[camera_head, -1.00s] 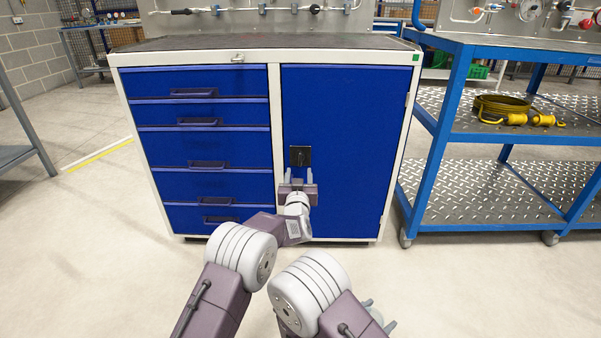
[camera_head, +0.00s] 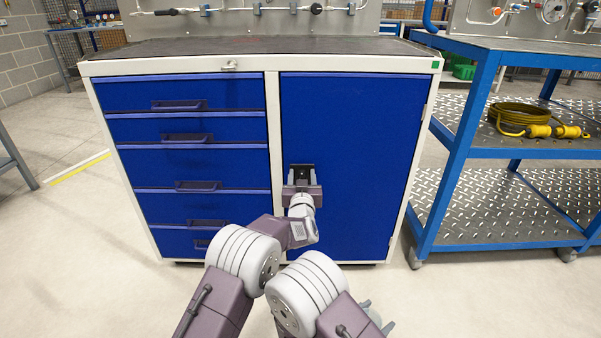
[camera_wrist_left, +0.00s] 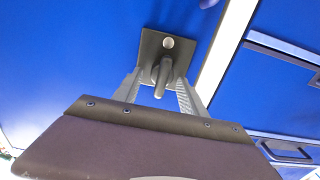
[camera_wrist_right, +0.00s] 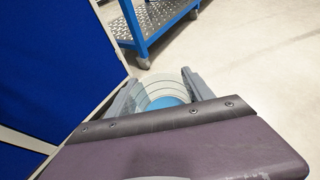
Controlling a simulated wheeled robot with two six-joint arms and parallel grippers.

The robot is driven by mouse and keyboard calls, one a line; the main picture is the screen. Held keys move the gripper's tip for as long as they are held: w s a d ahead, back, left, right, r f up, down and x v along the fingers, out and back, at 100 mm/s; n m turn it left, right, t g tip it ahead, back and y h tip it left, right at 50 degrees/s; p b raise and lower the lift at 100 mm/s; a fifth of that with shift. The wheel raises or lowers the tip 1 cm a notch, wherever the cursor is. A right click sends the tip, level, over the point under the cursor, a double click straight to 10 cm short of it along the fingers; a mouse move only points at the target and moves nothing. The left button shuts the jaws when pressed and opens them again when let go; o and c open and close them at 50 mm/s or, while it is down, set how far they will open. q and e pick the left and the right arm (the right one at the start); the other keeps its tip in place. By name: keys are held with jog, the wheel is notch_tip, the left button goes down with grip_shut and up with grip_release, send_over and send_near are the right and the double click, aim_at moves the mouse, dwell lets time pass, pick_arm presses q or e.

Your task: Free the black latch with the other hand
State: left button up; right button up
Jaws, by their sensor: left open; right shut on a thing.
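The black latch (camera_head: 301,168) is a small dark square plate with a lever on the blue cabinet door (camera_head: 345,150), near its left edge. In the left wrist view the latch plate (camera_wrist_left: 166,45) has its lever (camera_wrist_left: 162,76) pointing toward me, between the two fingers. My left gripper (camera_head: 302,172) is open, with a finger on either side of the lever; I cannot tell whether they touch it. My right gripper (camera_wrist_right: 160,92) is low at the front, shut on a clear round thing (camera_wrist_right: 168,97) with a blue disc. In the head view that thing is mostly hidden behind my arm.
The door looks closed. Blue drawers (camera_head: 188,160) with dark handles lie left of it, under a dark worktop (camera_head: 260,50). A blue trolley (camera_head: 455,150) with a yellow cable (camera_head: 520,115) stands at the right. The floor between cabinet and trolley is clear.

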pick_arm(q)
jog(key=shift+s+r, duration=0.1)
grip_shut()
